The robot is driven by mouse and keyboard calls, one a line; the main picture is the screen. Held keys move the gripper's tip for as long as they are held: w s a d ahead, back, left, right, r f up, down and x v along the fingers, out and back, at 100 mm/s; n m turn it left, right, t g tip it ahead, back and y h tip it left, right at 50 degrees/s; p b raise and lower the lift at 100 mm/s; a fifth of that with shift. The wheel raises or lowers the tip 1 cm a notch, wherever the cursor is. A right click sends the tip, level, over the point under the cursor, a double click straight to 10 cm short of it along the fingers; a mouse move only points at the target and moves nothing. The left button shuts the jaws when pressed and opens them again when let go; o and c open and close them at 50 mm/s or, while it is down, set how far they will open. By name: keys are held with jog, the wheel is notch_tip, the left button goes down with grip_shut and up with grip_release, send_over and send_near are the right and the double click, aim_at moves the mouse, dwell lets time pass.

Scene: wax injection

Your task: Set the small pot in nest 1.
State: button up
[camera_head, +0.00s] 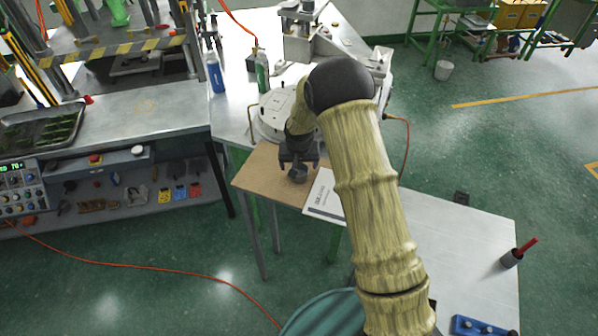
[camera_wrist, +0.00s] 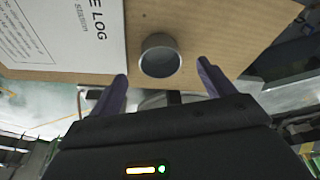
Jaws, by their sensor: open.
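The small pot (camera_wrist: 160,58), a grey round metal cup, stands upright on a brown board (camera_wrist: 220,20) in the wrist view. My gripper (camera_wrist: 162,70) is open, with one finger on each side of the pot's near edge. I see no clear contact between the fingers and the pot. In the head view my gripper (camera_head: 298,168) is low over the brown board (camera_head: 262,178), and the pot is hard to tell from the dark fingers. A pale round plate (camera_head: 270,125) lies just behind the board, partly hidden by my arm. I cannot make out which nest is nest 1.
A white log sheet (camera_head: 325,195) lies right of my gripper; it also shows in the wrist view (camera_wrist: 60,35). A green bottle (camera_head: 262,72) and a blue bottle (camera_head: 215,75) stand behind the board. A metal fixture (camera_head: 300,20) stands at the back.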

aim_at(299, 174)
jog(key=shift+x, duration=0.9)
jog(key=shift+p, duration=0.3)
jog(key=shift+w+f+p, duration=0.75)
jog(key=shift+f+p, duration=0.35)
jog(key=shift+p, duration=0.1)
jog(key=shift+p+x, duration=0.4)
jog(key=shift+x, duration=0.95)
jog(key=shift+c, duration=0.4)
jog(key=c, duration=1.1)
jog(key=shift+r, duration=0.2)
